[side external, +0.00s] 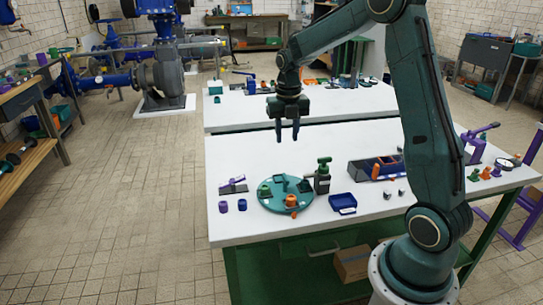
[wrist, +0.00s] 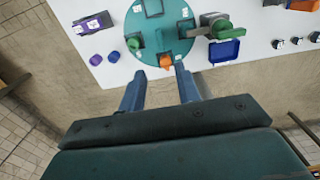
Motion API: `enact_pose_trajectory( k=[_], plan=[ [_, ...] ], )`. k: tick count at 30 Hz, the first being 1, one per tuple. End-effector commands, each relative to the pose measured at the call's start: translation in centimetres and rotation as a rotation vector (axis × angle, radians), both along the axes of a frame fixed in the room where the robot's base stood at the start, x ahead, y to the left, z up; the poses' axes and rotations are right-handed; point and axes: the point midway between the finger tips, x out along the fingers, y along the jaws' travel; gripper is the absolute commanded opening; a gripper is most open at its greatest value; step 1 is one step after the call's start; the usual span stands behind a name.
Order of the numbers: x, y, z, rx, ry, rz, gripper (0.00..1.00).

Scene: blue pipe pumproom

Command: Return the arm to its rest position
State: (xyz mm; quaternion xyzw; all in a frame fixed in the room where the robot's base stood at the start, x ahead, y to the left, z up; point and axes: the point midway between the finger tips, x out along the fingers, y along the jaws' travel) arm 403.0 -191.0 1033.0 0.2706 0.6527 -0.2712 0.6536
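My gripper (side external: 287,135) hangs over the white table (side external: 240,160), well above its surface, with its fingers pointing down. In the wrist view the two blue fingers (wrist: 160,88) stand apart with nothing held between them. Below lies a round teal tray (side external: 270,204) that carries several small pieces. In the wrist view the tray (wrist: 172,44) is past the fingertips. An orange piece (side external: 291,201) sits near the tray's edge; it also shows in the wrist view (wrist: 166,61), in line with the gap between the fingers.
Two purple-blue cylinders (side external: 242,205) stand left of the tray. A green-and-black device (side external: 323,176) and a blue bin (side external: 343,203) stand right of it. A partitioned box (side external: 363,168) lies farther right. The table's back half is clear; a second table (side external: 225,118) stands behind.

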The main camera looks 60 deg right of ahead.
Motion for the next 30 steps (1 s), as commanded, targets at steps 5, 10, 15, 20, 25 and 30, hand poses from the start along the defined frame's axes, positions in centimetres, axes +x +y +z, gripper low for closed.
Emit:
enact_pose_trajectory(
  k=[5, 10, 15, 20, 25, 30],
  plan=[
    [0.0, 0.0, 0.0, 0.000, 0.000, 0.000, 0.33],
    [0.0, 0.1, 0.1, -0.001, -0.002, -0.008, 0.33],
    [-0.4, 0.9, 1.0, -0.006, -0.015, -0.067, 0.33],
    [-1.1, 2.4, 2.6, -0.013, -0.042, -0.192, 0.33],
    [-2.4, 4.5, 4.8, -0.015, -0.083, -0.379, 0.33],
    [-4.0, 6.7, 6.8, -0.005, -0.127, -0.578, 0.33]
  ],
)
